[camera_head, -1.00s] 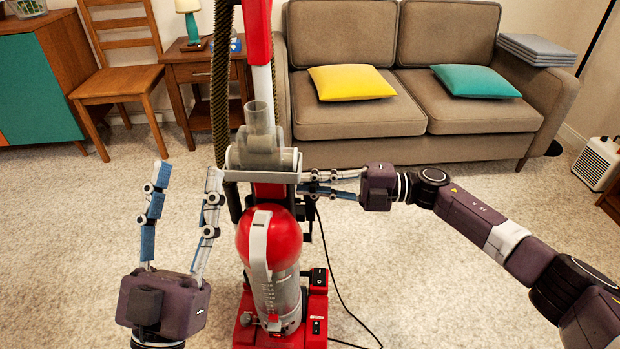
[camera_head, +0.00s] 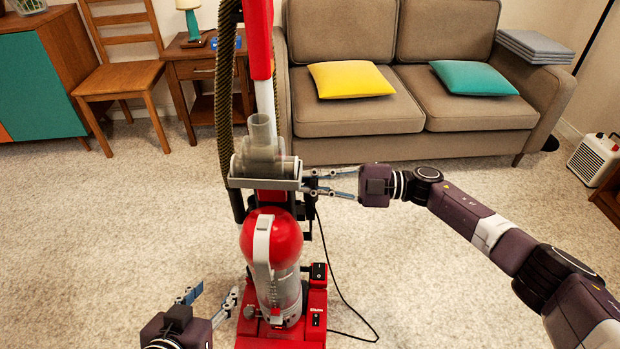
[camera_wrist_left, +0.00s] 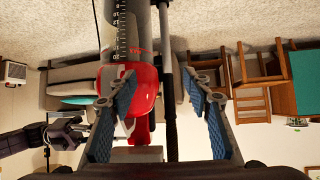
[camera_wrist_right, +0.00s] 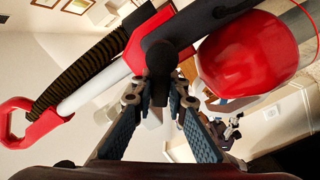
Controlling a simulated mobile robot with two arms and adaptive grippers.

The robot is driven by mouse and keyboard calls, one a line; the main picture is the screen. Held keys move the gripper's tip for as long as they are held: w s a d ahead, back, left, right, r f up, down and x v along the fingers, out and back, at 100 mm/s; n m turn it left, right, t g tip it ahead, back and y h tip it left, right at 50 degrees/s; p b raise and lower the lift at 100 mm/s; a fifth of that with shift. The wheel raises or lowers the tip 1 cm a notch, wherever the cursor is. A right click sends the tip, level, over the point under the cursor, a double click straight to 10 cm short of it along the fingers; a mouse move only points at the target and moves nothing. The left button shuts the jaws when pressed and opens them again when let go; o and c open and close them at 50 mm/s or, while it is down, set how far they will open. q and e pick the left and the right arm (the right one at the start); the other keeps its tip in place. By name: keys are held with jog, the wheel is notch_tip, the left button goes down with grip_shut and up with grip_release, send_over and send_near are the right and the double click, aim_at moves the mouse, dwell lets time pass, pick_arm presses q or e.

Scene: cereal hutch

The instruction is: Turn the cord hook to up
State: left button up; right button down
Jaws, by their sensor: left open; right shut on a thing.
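A red upright vacuum cleaner (camera_head: 270,240) stands on the carpet. The cord hook (camera_head: 312,181) is a small dark part on its right side, mostly covered by my right gripper (camera_head: 317,184). That gripper is shut on it. In the right wrist view a dark piece (camera_wrist_right: 160,58) sits between the fingertips; its exact angle is hard to tell. My left gripper (camera_head: 212,294) is open and empty, low beside the vacuum's base. In the left wrist view the red canister (camera_wrist_left: 143,90) shows beyond its spread fingers, apart from them.
A black cord (camera_head: 340,285) hangs from the vacuum's right side to the floor. A ribbed hose (camera_head: 226,90) runs up its left side. A sofa (camera_head: 355,120), a wooden chair (camera_head: 120,85) and a side table (camera_head: 190,72) stand behind. Carpet is free on both sides.

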jog(key=shift+w+r+m+p, duration=0.25)
jog(key=shift+m+p, duration=0.4)
jog(key=shift+m, duration=0.35)
jog(key=m, duration=0.1)
jog(key=m+p, duration=0.1)
jog(key=m, duration=0.1)
jog(key=shift+w+d+r, duration=0.1)
jog(key=shift+w+r, duration=0.2)
jog(key=shift+w, duration=0.05)
jog(key=m, duration=0.2)
jog(key=shift+w+m+p, duration=0.35)
jog(key=shift+m, duration=0.05)
pick_arm(q)
jog(key=s+a+f+g+y, duration=0.1)
jog(key=s+a+f+g, duration=0.1)
jog(key=s, duration=0.5)
jog(key=s+a+f+g+y, duration=0.1)
jog(key=s+a+f+g, duration=0.1)
jog(key=s+f+g, duration=0.2)
jog(key=shift+s+a+f+g, duration=0.35)
jog(key=shift+s+g, duration=0.35)
jog(key=shift+s, duration=0.9)
pick_arm(e)
jog(key=shift+w+d+r+m, duration=0.1)
jog(key=shift+w+m, duration=0.1)
jog(key=shift+m, duration=0.5)
jog(key=shift+w+m, duration=0.2)
jog(key=shift+m, duration=0.5)
jog(key=c, duration=1.9)
grip_release()
